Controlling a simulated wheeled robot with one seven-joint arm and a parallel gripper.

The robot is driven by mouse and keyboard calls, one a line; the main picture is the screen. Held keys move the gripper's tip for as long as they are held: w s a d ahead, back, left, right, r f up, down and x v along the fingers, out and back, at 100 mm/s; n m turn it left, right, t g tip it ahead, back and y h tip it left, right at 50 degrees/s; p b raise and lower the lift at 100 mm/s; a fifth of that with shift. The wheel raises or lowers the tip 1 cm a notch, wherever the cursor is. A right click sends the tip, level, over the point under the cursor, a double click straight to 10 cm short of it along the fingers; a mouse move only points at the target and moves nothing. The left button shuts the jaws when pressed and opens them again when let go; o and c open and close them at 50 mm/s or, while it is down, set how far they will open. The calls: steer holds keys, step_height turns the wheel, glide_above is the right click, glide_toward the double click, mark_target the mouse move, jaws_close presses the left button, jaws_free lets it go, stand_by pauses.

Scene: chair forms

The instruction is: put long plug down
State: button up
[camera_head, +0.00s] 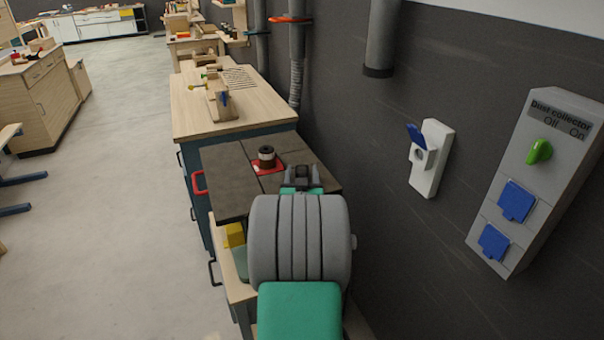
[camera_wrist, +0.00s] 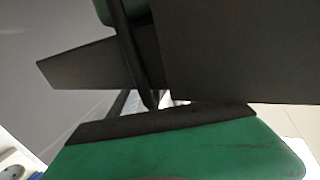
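My gripper (camera_head: 302,180) shows in the head view as a small dark shape over the right side of the dark worktop (camera_head: 228,180). My grey and green arm covers much of it. In the wrist view, green and black parts of my gripper fill the lower half and the top, and a thin dark bar (camera_wrist: 135,60) slants down to a small bright patch. I cannot make out a long plug in either view, nor whether anything is between the fingers. If it is there, it is hidden or too dark to tell.
A small dark, round item (camera_head: 266,155) stands on a red square (camera_head: 267,169) left of my gripper. A wooden bench (camera_head: 200,122) adjoins behind. On the wall to the right are a white socket (camera_head: 432,170) and the dust collector box (camera_head: 535,185). Open floor (camera_head: 110,190) lies left.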

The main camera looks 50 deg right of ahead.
steer(key=shift+r+p, duration=0.6)
steer(key=shift+p, duration=0.15)
steer(key=shift+s+a+r+p, duration=0.1)
steer(key=shift+a+r+p, duration=0.05)
steer(key=shift+r+p, duration=0.15)
steer(key=b+v, duration=0.1)
steer(key=v, duration=1)
steer(key=shift+s+a+f, duration=0.15)
steer(key=shift+a+f, duration=0.1)
steer(key=shift+f, duration=0.05)
